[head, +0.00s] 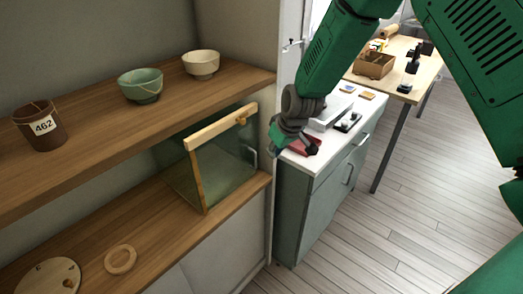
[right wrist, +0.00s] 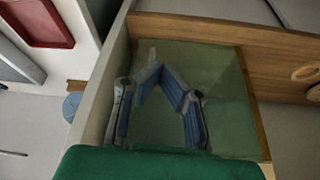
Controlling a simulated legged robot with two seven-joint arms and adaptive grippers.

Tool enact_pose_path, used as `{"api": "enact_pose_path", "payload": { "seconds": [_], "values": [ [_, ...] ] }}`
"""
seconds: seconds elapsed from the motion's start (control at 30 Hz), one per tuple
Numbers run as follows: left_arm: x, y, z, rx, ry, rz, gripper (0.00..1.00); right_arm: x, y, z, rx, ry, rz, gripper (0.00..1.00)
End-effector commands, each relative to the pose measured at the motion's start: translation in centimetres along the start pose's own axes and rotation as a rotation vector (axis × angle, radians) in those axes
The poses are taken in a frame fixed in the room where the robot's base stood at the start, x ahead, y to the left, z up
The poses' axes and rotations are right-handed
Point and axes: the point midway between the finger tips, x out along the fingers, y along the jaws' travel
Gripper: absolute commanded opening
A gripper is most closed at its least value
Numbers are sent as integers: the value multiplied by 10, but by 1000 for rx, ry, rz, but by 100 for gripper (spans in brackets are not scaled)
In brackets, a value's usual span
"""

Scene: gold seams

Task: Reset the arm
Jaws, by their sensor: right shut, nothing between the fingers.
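My right arm (head: 335,55), green, reaches down from the top of the head view. Its dark grey right gripper (head: 276,150) is just right of the shelf's end and beside the glass box, above the front of the white-topped cabinet. In the right wrist view the right gripper (right wrist: 158,76) has its blue-padded fingers closed together at the tips, with nothing between them. Behind the fingers is the greenish glass box (right wrist: 225,90). I cannot tell whether they touch it. My left gripper is not in view.
The glass box with a wooden frame (head: 200,180) stands on the lower shelf (head: 120,235). The upper shelf (head: 100,130) holds a brown cup (head: 40,128), a green bowl (head: 140,86) and a cream bowl (head: 201,65). A red tray (head: 308,147) lies on the cabinet (head: 325,185). The floor at right is clear.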

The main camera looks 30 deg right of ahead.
Motion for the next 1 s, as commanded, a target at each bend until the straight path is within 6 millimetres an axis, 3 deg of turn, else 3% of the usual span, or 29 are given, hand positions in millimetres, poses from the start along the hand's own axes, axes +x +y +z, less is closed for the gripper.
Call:
{"api": "enact_pose_path", "payload": {
  "seconds": [0.23, 0.37, 0.47, 0.6, 0.67, 0.8, 0.9, 1.0],
  "values": [
    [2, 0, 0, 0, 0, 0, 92, 3, 1, 5, 4, -7, -2, 0],
    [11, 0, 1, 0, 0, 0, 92, 28, -12, 41, 14, -42, 6, 0],
    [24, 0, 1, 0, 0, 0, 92, 60, -30, 96, 29, -91, 17, 0],
    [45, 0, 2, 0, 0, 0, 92, 99, -61, 194, 55, -171, 34, 0],
    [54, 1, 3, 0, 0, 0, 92, 109, -73, 236, 67, -201, 39, 0],
    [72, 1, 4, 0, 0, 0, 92, 116, -98, 325, 95, -268, 42, 0],
    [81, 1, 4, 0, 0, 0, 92, 112, -110, 369, 113, -299, 40, 0],
    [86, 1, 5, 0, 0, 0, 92, 106, -117, 394, 125, -319, 38, 0]
  ]
}}
